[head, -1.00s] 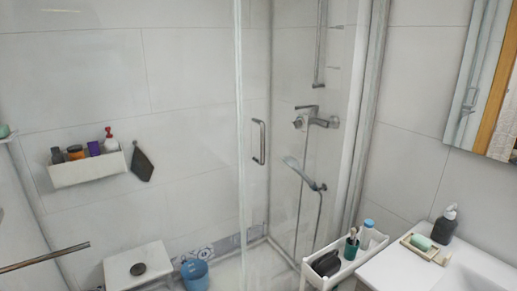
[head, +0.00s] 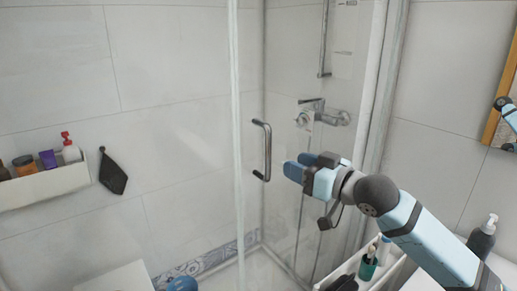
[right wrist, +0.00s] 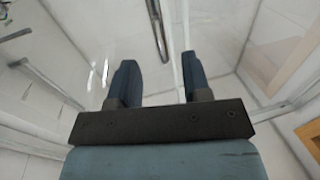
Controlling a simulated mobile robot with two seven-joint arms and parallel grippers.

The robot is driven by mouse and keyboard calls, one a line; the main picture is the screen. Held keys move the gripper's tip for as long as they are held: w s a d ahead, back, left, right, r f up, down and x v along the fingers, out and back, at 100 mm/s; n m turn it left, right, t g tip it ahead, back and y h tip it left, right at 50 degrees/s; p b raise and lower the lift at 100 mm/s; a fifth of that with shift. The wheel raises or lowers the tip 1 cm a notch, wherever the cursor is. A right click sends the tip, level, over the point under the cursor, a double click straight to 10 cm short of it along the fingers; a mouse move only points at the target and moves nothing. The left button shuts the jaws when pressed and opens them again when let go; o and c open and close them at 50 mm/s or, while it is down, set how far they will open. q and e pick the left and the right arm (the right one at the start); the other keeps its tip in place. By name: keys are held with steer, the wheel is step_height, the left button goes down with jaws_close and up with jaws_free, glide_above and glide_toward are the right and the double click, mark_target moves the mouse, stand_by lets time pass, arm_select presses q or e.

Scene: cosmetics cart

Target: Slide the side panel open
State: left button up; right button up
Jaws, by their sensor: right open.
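The side panel is a clear glass shower panel (head: 251,70) with a pale vertical edge strip. A dark metal bar handle (head: 263,150) stands upright on it, and the handle also shows at the top middle of the right wrist view (right wrist: 157,28). My right gripper (head: 290,170) is just right of the handle's lower end in the head view, apart from it as far as I can tell. In the right wrist view its two fingers (right wrist: 157,82) are spread with nothing between them, and the handle lies beyond the fingertips. My left gripper is not in view.
A white wall shelf (head: 45,187) with bottles and a dark hanging cloth (head: 112,173) are at left. A shower mixer (head: 322,113) is behind my gripper. A dark soap bottle (head: 483,239) is at right.

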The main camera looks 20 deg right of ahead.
steer(key=p, duration=0.2)
glide_above(262, 175)
steer(key=shift+s+d, duration=0.2)
steer(key=shift+s, duration=0.25)
steer(key=shift+w+a+f, duration=0.1)
steer(key=shift+w+a, duration=0.15)
steer(key=shift+w, duration=0.25)
jaws_close()
